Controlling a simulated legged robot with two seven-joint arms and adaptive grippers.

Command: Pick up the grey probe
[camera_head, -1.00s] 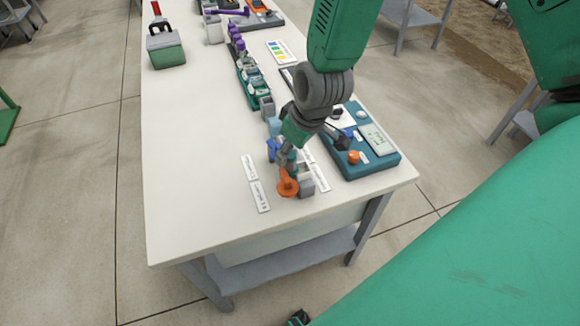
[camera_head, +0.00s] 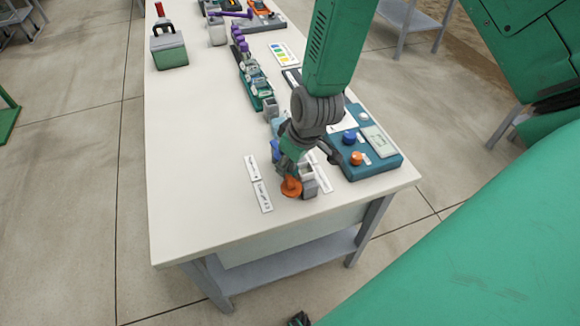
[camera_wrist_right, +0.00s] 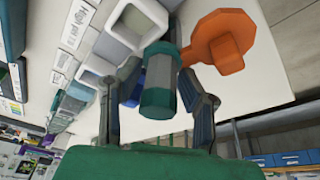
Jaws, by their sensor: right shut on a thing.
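The probe (camera_wrist_right: 158,85), a grey cylinder with a darker green-grey end, sits between the fingers of my right gripper (camera_wrist_right: 157,103) in the right wrist view. My right gripper (camera_head: 289,168) is shut on it, low over the near end of the table in the camera_head view. The gripper mostly hides the probe there. An orange disc-topped piece (camera_head: 291,187) is right beside the gripper; it also shows in the wrist view (camera_wrist_right: 220,40). I cannot tell whether the probe's lower end is still in a holder.
Pale square cups (camera_wrist_right: 140,22) stand close to the fingers. A teal meter box (camera_head: 372,172) with blue and orange knobs lies right of the gripper. Label strips (camera_head: 262,196) lie to its left.

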